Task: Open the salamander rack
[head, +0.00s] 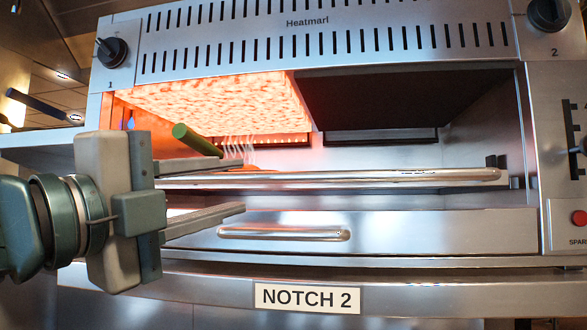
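The salamander is a steel grill with a glowing orange burner (215,98) on the left and a dark unlit side (405,95) on the right. Its rack has a long shiny front bar (400,177) across the opening. My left gripper (240,188) comes in from the left, its two fingers wide apart. One finger is above the bar's left part and the other below it. The fingers look apart from the bar; I cannot tell how deep they reach past it. My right gripper is not in view.
A green handle (197,140) sticks up by the upper finger, with pale wavy lines beside it. A lower drawer handle (284,233) sits under the bar. A "NOTCH 2" label (307,298) is on the front edge. Knobs (112,50) and a slotted lever panel (572,140) flank the opening.

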